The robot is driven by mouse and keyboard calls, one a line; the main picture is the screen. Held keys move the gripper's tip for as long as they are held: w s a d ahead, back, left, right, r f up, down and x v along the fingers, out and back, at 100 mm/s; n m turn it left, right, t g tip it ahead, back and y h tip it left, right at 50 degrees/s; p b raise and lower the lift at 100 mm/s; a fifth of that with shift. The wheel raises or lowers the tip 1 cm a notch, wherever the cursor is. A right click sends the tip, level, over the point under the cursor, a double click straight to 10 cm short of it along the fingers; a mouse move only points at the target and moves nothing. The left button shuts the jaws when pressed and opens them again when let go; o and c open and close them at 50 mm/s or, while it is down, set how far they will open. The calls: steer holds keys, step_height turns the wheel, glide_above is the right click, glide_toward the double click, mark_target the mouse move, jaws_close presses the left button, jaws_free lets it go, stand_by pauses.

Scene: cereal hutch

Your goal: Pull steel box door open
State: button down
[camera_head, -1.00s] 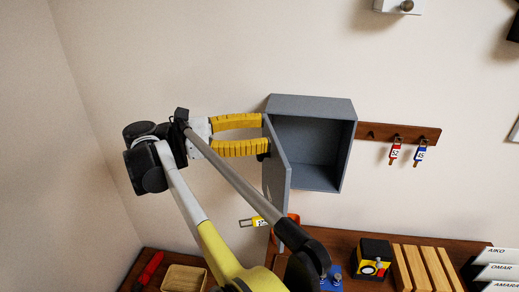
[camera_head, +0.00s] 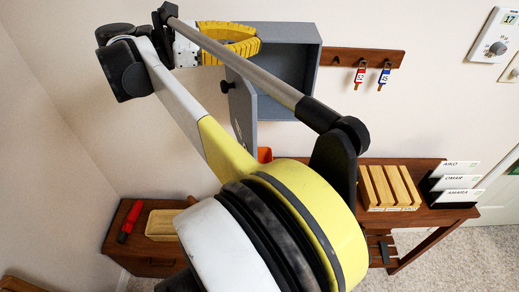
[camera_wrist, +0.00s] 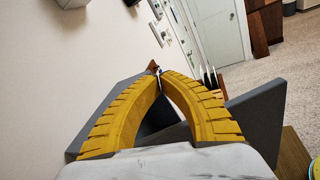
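The grey steel box (camera_head: 314,57) is mounted on the wall, with its dark interior showing. Its door (camera_head: 242,107) stands swung out on the left side, with a black knob (camera_head: 227,86) on its outer face. My gripper (camera_head: 258,42) has its yellow fingers curved together at the tips, with nothing seen between them. It is at the box's opening, above the knob and apart from it. In the wrist view the fingertips (camera_wrist: 157,73) meet, with the box (camera_wrist: 104,108) to the left and the door panel (camera_wrist: 252,112) to the right. Whether a finger touches the door is unclear.
A wooden key rack (camera_head: 340,56) with red and blue tags is right of the box. Below is a wooden desk (camera_head: 424,213) with a slatted wooden block (camera_head: 390,184) and name cards (camera_head: 458,181). A wooden tray (camera_head: 161,224) and red item (camera_head: 130,221) are lower left. My arm hides the middle.

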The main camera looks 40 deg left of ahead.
steer(key=w+d+f+m+g, duration=0.2)
steer(key=w+d+f+g, duration=0.1)
steer(key=w+d, duration=0.75)
steer(key=d+f+n+g+y+p, duration=0.2)
steer(key=d+f+g, duration=0.3)
steer(key=f, duration=0.4)
steer(key=s+a+f+n+g+y+p, duration=0.1)
steer(key=s+a+f+n+g+y, duration=0.1)
steer(key=s+f+g+y, duration=0.2)
steer(key=s+a+f+n+g+y+p, duration=0.1)
steer(key=s+a+f+n+g+y, duration=0.1)
steer(key=s+f+g, duration=0.4)
steer(key=shift+s+a+f+g+y, duration=0.5)
steer(key=shift+s+f+y, duration=0.7)
steer(key=shift+s+f, duration=1.75)
steer(key=shift+s+r, duration=0.3)
steer(key=shift+s, duration=0.05)
